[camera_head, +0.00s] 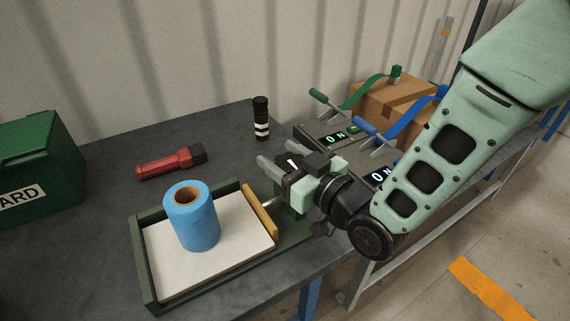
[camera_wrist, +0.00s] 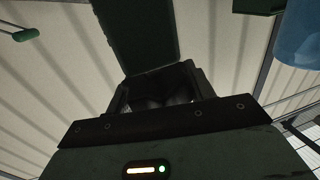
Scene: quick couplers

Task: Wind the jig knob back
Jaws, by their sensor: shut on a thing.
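The jig is a dark green tray (camera_head: 147,262) with a white pad (camera_head: 165,268). A blue roll (camera_head: 191,222) stands upright on the pad. A yellow clamp bar (camera_head: 260,210) stands at the tray's right side, with a short pale rod running from it towards my gripper (camera_head: 290,178). My gripper is at the jig's right end, shut on the jig knob, which it hides almost wholly in the head view. In the wrist view a dark rounded shape (camera_wrist: 160,100) shows dimly between the dark jaws; its details cannot be made out. The blue roll (camera_wrist: 302,35) shows at the upper right there.
A red flashlight (camera_head: 170,163) lies behind the tray, and a black bottle (camera_head: 261,120) with white bands stands behind my gripper. A green box (camera_head: 40,165) is at left.

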